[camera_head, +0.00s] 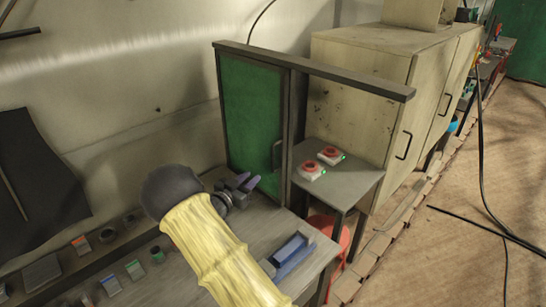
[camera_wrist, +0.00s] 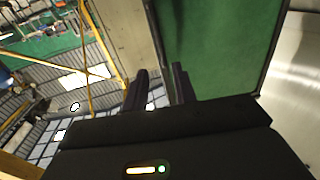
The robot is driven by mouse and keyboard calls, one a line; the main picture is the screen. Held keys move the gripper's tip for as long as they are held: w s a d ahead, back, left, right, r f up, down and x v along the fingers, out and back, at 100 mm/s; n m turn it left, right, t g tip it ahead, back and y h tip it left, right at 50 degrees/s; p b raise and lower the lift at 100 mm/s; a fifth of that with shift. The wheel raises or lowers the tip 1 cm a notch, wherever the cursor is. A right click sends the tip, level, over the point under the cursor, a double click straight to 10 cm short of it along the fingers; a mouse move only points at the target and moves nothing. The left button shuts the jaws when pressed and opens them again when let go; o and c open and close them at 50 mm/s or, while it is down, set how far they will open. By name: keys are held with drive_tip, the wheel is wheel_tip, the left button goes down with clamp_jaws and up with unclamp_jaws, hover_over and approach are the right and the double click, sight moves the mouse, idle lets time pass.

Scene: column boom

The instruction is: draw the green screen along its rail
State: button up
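The green screen (camera_head: 248,112) is an upright panel in a dark frame, at the left end of the dark overhead rail (camera_head: 330,75). A slim upright handle (camera_head: 277,155) is on its right side. My gripper (camera_head: 246,182) is open and empty, low in front of the screen and left of the handle. In the wrist view the green screen (camera_wrist: 222,45) fills the upper right. There the fingers of my gripper (camera_wrist: 160,85) stand apart, and the screen's dark edge shows between them. I cannot tell whether they touch it.
A blue tray (camera_head: 292,250) lies on the bench near my arm. A red bucket (camera_head: 325,225) is below.

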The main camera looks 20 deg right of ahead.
sight(273, 170)
drive_tip(key=p+x, duration=0.5)
drive_tip(key=x, duration=0.9)
drive_tip(key=shift+c, duration=0.2)
clamp_jaws()
